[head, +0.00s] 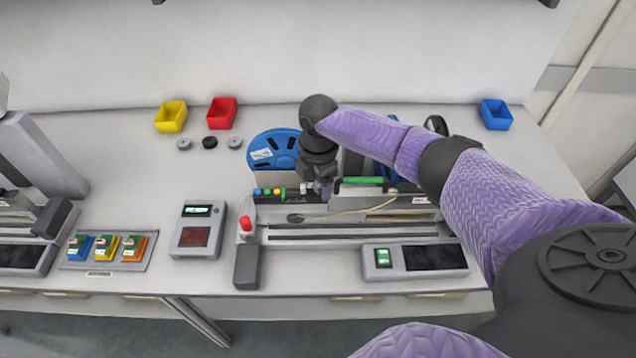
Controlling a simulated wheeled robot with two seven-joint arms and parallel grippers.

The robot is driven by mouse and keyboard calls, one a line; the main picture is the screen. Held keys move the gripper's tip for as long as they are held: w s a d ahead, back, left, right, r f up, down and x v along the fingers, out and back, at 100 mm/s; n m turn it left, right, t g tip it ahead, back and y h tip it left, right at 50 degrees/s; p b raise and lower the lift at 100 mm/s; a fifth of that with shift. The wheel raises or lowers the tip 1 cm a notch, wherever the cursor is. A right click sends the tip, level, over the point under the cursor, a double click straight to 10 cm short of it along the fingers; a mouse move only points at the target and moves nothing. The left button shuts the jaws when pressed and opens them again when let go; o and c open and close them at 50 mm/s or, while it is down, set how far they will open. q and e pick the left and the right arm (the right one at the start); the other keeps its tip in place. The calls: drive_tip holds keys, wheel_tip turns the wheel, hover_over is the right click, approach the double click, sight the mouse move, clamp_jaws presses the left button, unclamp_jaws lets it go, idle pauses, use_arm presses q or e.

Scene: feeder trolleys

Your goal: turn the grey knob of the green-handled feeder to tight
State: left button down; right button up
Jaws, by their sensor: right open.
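The green-handled feeder lies on the trolley bed on the table, with its green handle (360,180) just right of my right gripper. My right gripper (324,190) points down at the left end of this feeder, close to it. Its jaws are open; the fingers are small and dark in this view. I cannot make out the grey knob for certain; my gripper and wrist cover that area. I cannot tell whether the fingers touch anything. My left gripper is not in view.
A blue reel (274,150) stands behind the feeder. A display box (198,230) and a rack of coloured parts (106,250) stand further left. Yellow (171,117), red (221,113) and blue (496,114) bins sit at the back.

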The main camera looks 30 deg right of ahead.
drive_tip(key=shift+f, duration=0.1)
drive_tip(key=shift+c, duration=0.4)
drive_tip(key=c, duration=0.7)
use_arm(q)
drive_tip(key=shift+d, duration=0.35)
use_arm(e)
clamp_jaws()
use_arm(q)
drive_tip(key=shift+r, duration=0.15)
